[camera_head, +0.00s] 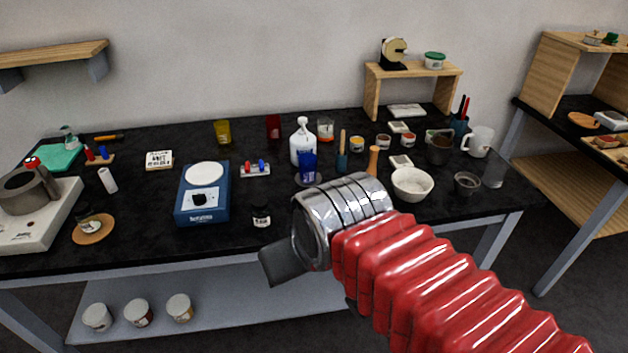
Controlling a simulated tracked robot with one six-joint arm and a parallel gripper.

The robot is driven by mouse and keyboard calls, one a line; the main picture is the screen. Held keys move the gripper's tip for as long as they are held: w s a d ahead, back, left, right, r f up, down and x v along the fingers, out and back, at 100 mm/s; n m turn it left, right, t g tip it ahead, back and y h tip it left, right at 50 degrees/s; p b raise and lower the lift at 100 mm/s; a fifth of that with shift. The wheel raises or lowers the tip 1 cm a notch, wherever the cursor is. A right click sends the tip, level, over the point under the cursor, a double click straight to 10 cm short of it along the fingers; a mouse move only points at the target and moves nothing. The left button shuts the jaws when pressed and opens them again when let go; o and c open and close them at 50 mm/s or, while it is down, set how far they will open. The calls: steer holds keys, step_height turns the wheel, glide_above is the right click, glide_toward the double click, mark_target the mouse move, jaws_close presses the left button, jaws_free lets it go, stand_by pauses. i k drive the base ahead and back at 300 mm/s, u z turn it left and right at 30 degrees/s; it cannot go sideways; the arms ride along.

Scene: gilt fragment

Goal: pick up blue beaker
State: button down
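A small deep-blue beaker (308,163) stands upright toward the back middle of the black table, in front of a white bottle. It seems to stand on a round, thin saucer-like base (313,183). My gripper (283,265) is at the table's front edge, nearer the camera than the beaker and apart from it. One dark finger shows, pointing left; the rest is hidden behind the silver wrist, so its opening cannot be judged. My red sleeved arm comes from the lower right.
The white pump bottle (303,143) stands close behind the beaker. A blue scale (204,194), a small dark jar (261,214), a wood-handled brush (342,153) and a white bowl (412,184) stand around. A wooden riser (414,73) is at the back.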

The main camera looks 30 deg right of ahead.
mark_target(307, 162)
steer(key=z, duration=0.7)
steer(key=i, duration=0.95)
steer(key=z, duration=0.5)
steer(key=k, duration=0.25)
steer(key=u, duration=0.05)
